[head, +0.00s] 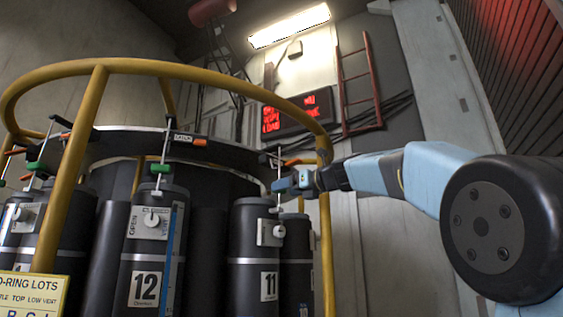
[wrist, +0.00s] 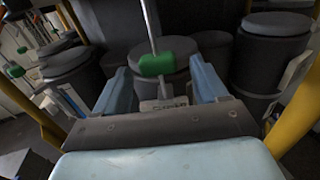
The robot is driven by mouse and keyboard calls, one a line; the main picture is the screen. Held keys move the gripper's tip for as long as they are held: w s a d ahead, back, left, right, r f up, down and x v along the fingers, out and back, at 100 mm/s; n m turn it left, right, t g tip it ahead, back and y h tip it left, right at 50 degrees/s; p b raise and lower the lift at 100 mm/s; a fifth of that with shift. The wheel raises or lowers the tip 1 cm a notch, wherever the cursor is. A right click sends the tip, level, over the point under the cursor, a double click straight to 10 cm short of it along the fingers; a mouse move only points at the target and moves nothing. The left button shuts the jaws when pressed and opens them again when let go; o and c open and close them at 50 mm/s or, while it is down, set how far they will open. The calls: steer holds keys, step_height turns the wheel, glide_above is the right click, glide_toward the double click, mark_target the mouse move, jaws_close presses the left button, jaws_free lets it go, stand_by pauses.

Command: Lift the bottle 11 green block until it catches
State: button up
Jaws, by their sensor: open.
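Bottle 11 (head: 246,245) is a dark cylinder with a white number label, standing in the ring of bottles in the head view. A thin rod rises above it. Its green block (wrist: 168,64) sits on the rod in the wrist view, between the two pale blue fingers of my gripper (wrist: 160,72). Gaps show on both sides of the block, so the fingers are open around it and not clamped. In the head view my gripper (head: 290,184) is at the rod above bottle 11 and hides the green block.
Bottle 12 (head: 147,262) stands left of bottle 11, with its own green block (head: 161,168) on a rod. A yellow rail (head: 88,150) circles the bottles, and its right post stands close to my arm. Orange-tipped latches (head: 199,142) line the dark upper ring.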

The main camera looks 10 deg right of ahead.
steer(key=shift+x, duration=1)
steer(key=shift+a+r, duration=0.1)
steer(key=shift+a, duration=0.05)
steer(key=shift+c, duration=0.4)
steer(key=c, duration=1.1)
step_height(320, 180, up, 9)
steer(key=shift+r, duration=0.2)
steer(key=o, duration=1.2)
steer(key=shift+v, duration=4.5)
